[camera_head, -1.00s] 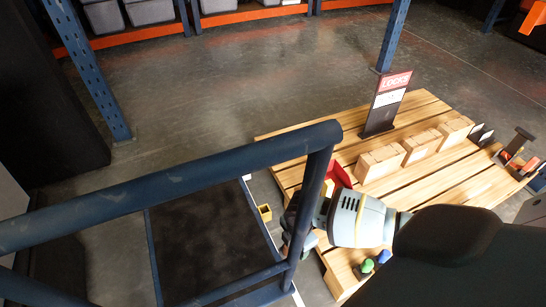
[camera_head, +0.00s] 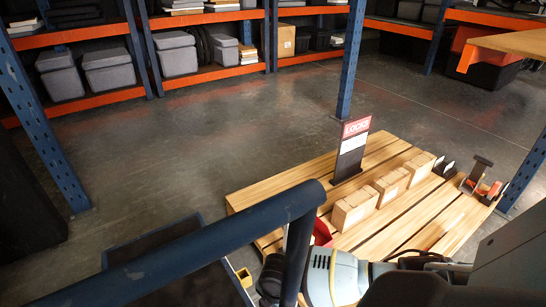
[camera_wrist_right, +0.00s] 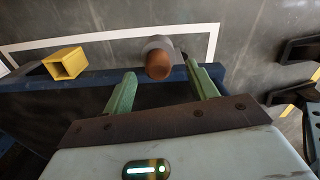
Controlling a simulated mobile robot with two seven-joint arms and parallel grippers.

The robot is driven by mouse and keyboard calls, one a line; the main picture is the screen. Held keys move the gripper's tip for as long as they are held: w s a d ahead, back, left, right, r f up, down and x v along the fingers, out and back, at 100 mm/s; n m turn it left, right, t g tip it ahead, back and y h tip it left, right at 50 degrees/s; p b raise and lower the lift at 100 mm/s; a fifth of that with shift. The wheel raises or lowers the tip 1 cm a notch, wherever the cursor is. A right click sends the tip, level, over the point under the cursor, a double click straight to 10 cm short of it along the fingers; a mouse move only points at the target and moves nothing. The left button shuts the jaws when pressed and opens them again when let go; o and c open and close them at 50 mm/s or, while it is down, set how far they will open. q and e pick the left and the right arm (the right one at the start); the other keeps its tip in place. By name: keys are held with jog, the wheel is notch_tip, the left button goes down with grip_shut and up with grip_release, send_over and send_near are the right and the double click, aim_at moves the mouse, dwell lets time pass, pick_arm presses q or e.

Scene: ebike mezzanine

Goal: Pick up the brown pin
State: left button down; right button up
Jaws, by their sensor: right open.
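The brown pin (camera_wrist_right: 159,66) shows in the right wrist view as a round brown end with a grey part around and behind it. It lies between and slightly beyond the fingertips of my right gripper (camera_wrist_right: 161,74). The two green fingers are apart, one on each side of it, with visible gaps, and nothing is clamped. In the head view my right gripper is mostly hidden behind the blue rail, and I cannot make out the pin there. My left gripper is not in view.
A blue tubular rail (camera_head: 190,250) crosses in front of my right arm. A yellow hollow block (camera_wrist_right: 64,63) is left of the fingers. A wooden pallet (camera_head: 270,190) carries several cardboard boxes (camera_head: 354,210) and a LOCKS sign (camera_head: 351,150). Open floor lies behind it, before the shelves.

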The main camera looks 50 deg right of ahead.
jog(key=f+b, duration=0.1)
jog(key=f, duration=0.1)
jog(key=f+b, duration=0.1)
jog(key=f, duration=0.1)
jog(key=shift+w+a+f, duration=0.1)
jog(key=shift+w+f, duration=0.1)
jog(key=shift+r, duration=0.1)
jog(key=c, duration=1.1)
jog(key=shift+r, duration=0.1)
